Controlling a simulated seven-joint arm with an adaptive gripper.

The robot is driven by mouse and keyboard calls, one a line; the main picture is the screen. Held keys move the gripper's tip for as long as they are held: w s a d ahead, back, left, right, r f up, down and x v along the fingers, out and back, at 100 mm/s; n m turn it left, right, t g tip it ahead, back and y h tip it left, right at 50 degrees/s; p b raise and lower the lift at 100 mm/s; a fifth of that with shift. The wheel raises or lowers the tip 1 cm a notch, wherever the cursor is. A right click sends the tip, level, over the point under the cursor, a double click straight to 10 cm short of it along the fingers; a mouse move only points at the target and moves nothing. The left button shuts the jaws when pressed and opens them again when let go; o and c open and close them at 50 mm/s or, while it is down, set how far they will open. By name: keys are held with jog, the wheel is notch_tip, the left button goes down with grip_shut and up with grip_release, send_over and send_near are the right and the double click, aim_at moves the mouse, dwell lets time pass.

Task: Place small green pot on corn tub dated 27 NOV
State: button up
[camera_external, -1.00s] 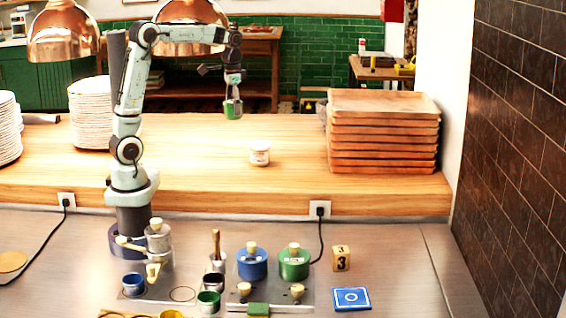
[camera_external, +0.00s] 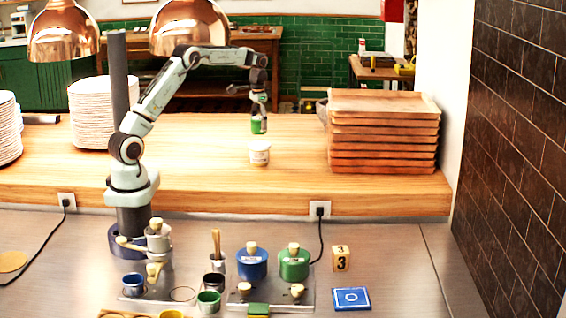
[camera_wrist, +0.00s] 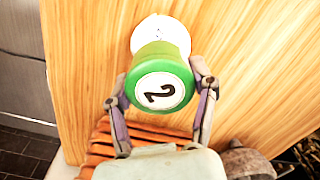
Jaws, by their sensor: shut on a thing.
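My gripper (camera_external: 259,107) is shut on a small green pot (camera_external: 259,125), which hangs upright above the wooden counter. In the wrist view the tub (camera_wrist: 160,32) shows partly past the pot's edge. The tub's label is too small to read.
A stack of wooden trays (camera_external: 383,135) stands to the right of the tub. White plates (camera_external: 91,115) are stacked at the left. Copper lamps (camera_external: 188,28) hang behind my arm. The counter (camera_external: 200,150) around the tub is clear.

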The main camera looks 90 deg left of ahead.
aim_at(260, 133)
jog(key=shift+w+a+f, duration=0.1)
jog(key=shift+f, duration=1.6)
jog(key=shift+f, duration=0.15)
jog(key=o, duration=1.2)
